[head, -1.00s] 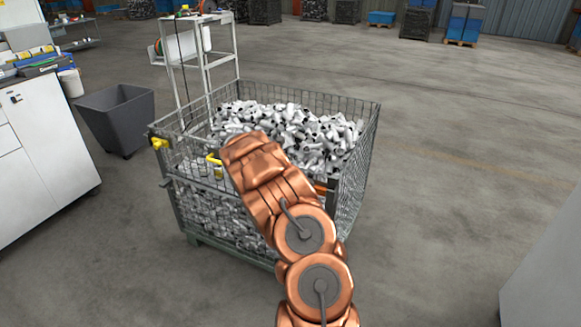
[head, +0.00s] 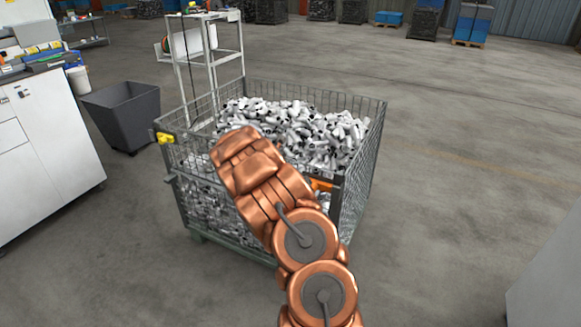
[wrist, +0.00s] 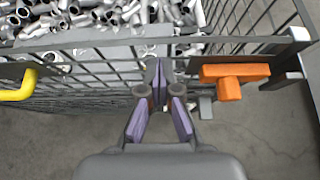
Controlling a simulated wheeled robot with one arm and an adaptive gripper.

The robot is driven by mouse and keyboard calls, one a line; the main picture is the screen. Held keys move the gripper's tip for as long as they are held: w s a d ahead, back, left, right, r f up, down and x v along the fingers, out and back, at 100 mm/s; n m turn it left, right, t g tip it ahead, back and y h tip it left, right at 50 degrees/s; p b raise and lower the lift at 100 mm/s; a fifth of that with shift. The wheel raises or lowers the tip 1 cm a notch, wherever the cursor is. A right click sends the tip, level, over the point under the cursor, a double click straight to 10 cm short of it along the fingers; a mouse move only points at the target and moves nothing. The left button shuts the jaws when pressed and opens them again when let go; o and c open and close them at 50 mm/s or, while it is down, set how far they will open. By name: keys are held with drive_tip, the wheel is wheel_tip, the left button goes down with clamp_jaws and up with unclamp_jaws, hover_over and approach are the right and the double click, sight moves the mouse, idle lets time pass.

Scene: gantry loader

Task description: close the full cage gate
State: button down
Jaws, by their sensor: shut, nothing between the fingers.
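The full cage (head: 375,145) is a wire mesh crate heaped with grey metal fittings. Its front gate (wrist: 95,62) stands upright, its top rail running across the wrist view close to the right corner post (wrist: 299,62). Whether it is fully flush there I cannot tell. An orange latch (wrist: 235,78) is at the gate's right end; it also shows in the head view (head: 321,184). A yellow handle (wrist: 18,88) is at the left. My gripper (wrist: 158,88) is shut and empty in front of the mesh, left of the orange latch; contact is unclear. My arm hides it in the head view.
A yellow latch (head: 165,137) sits on the cage's left front corner. A dark grey bin (head: 122,112) and a white cabinet (head: 45,155) stand to the left. A grey frame stand (head: 212,65) is behind the cage. The floor to the right is mostly clear.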

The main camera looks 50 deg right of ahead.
drive_tip(key=d+r+b+v, duration=0.1)
drive_tip(key=v, duration=0.9)
drive_tip(key=shift+r, duration=0.4)
drive_tip(key=shift+w+a, duration=0.1)
